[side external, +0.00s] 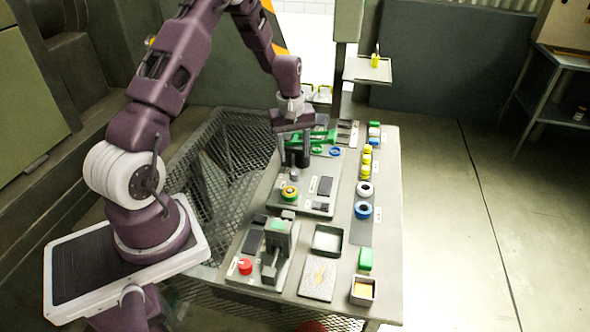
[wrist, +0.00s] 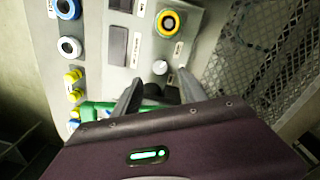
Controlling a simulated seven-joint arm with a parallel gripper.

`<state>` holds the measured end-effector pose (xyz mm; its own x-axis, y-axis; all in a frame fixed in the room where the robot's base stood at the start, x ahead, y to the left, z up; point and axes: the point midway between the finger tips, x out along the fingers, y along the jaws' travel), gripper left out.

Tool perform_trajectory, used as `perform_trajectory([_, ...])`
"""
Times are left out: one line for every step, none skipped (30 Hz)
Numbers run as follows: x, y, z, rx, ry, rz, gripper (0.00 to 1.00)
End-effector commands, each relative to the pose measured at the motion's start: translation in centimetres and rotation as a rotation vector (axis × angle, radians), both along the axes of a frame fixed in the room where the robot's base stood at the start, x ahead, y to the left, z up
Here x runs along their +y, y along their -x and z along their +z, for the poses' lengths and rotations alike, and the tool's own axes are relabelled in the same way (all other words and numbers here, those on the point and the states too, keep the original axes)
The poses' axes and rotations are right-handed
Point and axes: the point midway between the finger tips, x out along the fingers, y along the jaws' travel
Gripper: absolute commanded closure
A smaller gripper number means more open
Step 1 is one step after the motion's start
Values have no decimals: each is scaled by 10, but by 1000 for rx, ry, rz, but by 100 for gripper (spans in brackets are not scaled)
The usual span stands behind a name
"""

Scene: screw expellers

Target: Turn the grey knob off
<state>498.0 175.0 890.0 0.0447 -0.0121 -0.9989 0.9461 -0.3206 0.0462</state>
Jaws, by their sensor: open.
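The grey knob (wrist: 160,67) is a small round knob on a light grey panel (side external: 318,190). In the wrist view it shows just beyond and between my fingertips. In the side view the knob (side external: 294,175) shows below my gripper (side external: 294,162). In the wrist view my gripper (wrist: 159,80) is open, with one finger on each side of the knob's line. Nothing is held. I cannot tell whether a finger touches the knob. The knob's pointer or setting is too small to read.
A yellow-ringed button (wrist: 169,22) sits close to the knob. A green part (side external: 322,137) lies beside my gripper. Yellow pieces (side external: 367,160), a white ring (side external: 364,188) and a blue ring (side external: 363,210) line the right side. A red button (side external: 245,266) is on the front fixture.

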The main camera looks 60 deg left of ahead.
Motion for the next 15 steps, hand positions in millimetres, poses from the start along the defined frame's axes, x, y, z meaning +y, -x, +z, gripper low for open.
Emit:
perform_trajectory([0,1,-8,4,3,5,50])
perform_trajectory([0,0,-12,4,3,6,50])
perform_trajectory([0,1,-20,6,5,5,50])
perform_trajectory([-1,0,-26,5,4,5,50])
perform_trajectory([-1,0,-33,6,5,4,50])
perform_trajectory([-1,-1,-40,5,4,3,50])
perform_trajectory([-1,-1,-46,4,4,2,50])
perform_trajectory([-2,-1,-51,4,4,1,50])
perform_trajectory([-2,-2,-57,4,3,0,50])
perform_trajectory([-2,-2,-61,4,3,0,50])
perform_trajectory([-2,-2,-64,4,4,0,50])
perform_trajectory([-2,-2,-67,4,3,0,50])
perform_trajectory([-2,-2,-69,3,3,0,50])
perform_trajectory([-2,-2,-70,3,2,0,50])
perform_trajectory([-2,-2,-70,2,3,0,50])
